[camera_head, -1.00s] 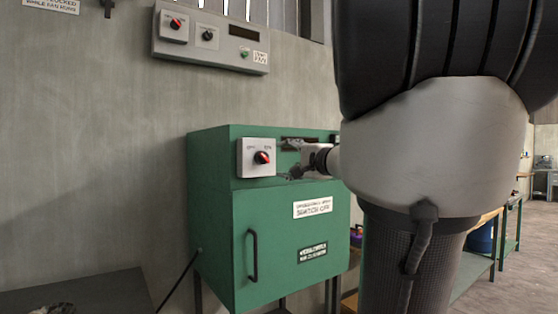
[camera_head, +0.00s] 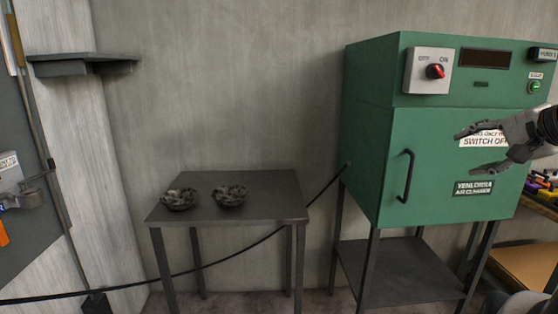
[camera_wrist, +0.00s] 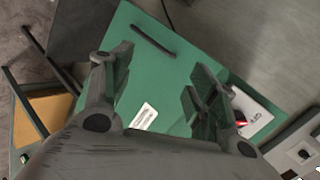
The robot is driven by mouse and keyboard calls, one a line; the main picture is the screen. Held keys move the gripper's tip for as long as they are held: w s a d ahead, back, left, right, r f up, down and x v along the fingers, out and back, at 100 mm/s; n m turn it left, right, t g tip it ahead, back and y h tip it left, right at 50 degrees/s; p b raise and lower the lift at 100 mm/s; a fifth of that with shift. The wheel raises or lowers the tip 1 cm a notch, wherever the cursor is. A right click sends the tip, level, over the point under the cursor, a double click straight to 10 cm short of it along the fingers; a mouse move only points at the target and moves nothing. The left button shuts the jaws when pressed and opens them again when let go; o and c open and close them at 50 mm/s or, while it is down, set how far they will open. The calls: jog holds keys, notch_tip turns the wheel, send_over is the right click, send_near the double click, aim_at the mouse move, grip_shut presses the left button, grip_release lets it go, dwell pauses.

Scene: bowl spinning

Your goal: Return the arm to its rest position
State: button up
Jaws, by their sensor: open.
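My gripper (camera_head: 471,151) is at the right of the head view, in front of the door of the green cabinet (camera_head: 365,150). Its two fingers point left and are spread apart with nothing between them. In the wrist view my gripper (camera_wrist: 156,78) also shows open and empty, with the cabinet's green front (camera_wrist: 160,85) behind the fingers. Most of my arm is outside the head view.
The cabinet has a door handle (camera_head: 405,176), a red-knobbed switch (camera_head: 435,71) and a green button (camera_head: 535,87). Two dark bowls (camera_head: 179,199) (camera_head: 229,196) rest on a metal table (camera_head: 270,190). A black cable (camera_head: 230,256) crosses below. A wall shelf (camera_head: 85,62) is upper left.

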jog(key=s+a+f+n+g+h, duration=0.2)
jog(key=s+f+n+g, duration=0.5)
jog(key=s+f+n, duration=0.4)
jog(key=a+n, duration=0.1)
jog(key=a+r, duration=0.1)
jog(key=a+r+n, duration=0.1)
jog(key=a, duration=0.1)
jog(key=shift+r+n, duration=0.25)
jog(key=shift+n, duration=0.05)
